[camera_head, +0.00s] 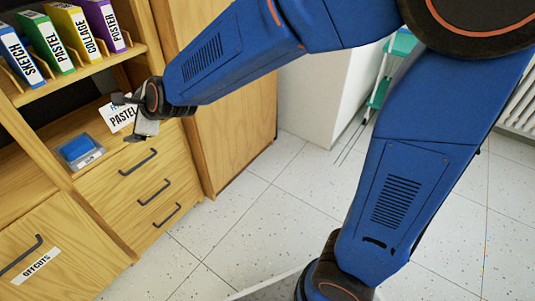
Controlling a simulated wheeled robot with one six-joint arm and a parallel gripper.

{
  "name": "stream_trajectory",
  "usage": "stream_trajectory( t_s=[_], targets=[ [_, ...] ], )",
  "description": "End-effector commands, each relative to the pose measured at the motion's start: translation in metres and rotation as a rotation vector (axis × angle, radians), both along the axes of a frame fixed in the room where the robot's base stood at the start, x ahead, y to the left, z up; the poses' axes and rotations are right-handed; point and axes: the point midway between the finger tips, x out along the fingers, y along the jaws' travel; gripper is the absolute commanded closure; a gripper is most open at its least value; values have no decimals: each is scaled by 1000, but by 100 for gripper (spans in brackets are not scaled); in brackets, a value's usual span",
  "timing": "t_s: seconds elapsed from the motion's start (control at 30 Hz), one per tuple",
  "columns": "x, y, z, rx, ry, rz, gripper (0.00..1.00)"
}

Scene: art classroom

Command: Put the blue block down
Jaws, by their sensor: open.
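A small blue block (77,148) sits in or on a shallow grey-blue labelled tray (92,159) on top of the wooden drawer cabinet (112,185), at the left. The tray's label is too small to read. My gripper (128,118) is to the right of the block and a little above the cabinet top, apart from the block. Its jaws are open, and I see nothing held between them. A white card reading "PASTEL" (118,117) shows right behind the gripper, partly hidden by it.
An upper shelf (75,75) holds upright labelled binders (55,40). The cabinet has several dark-handled drawers and a door labelled "OFFCUTS" (35,265). A tall wooden cupboard (235,140) stands to the right. A green trolley (385,80) is behind my arm. Tiled floor (235,235) is open in front.

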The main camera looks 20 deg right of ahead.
Motion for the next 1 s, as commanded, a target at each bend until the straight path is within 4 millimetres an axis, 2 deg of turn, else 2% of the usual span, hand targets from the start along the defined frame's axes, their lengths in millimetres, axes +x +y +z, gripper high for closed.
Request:
stream_trajectory(
  t_s=[0.03, 0.27, 0.47, 0.6, 0.8, 1.0],
  targets=[
    [-6, -25, 8, -72, -28, 40, 11],
    [-50, -121, 20, -441, -135, 286, 11],
    [-103, -201, 20, -753, -199, 513, 11],
    [-147, -253, 14, -959, -221, 687, 11],
    [-217, -319, -1, -1219, -219, 958, 11],
    [-281, -365, -17, -1390, -190, 1206, 11]
  ],
)
